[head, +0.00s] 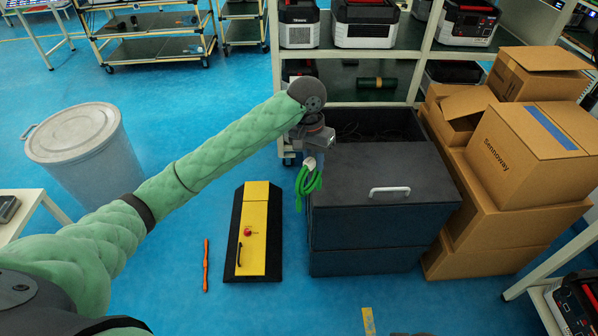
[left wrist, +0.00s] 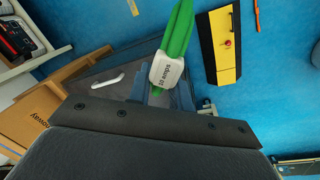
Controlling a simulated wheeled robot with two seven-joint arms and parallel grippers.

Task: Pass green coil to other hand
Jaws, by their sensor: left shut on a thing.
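The green coil (head: 308,184) hangs from my left gripper (head: 312,158) in the head view. It is a bundle of green cable with a white tag near its top. In the left wrist view the green coil (left wrist: 178,30) runs upward from the fingers, and its white tag reads "10 amps". My left gripper (left wrist: 150,92) is shut on the coil, in front of the left edge of a dark box. My right gripper is in neither view.
The dark box (head: 385,222) with a white handle has an open top behind its lid. Cardboard boxes (head: 525,150) are stacked to its right. A yellow and black unit (head: 254,235) and an orange stick (head: 206,265) lie on the floor. A grey bin (head: 90,150) stands left.

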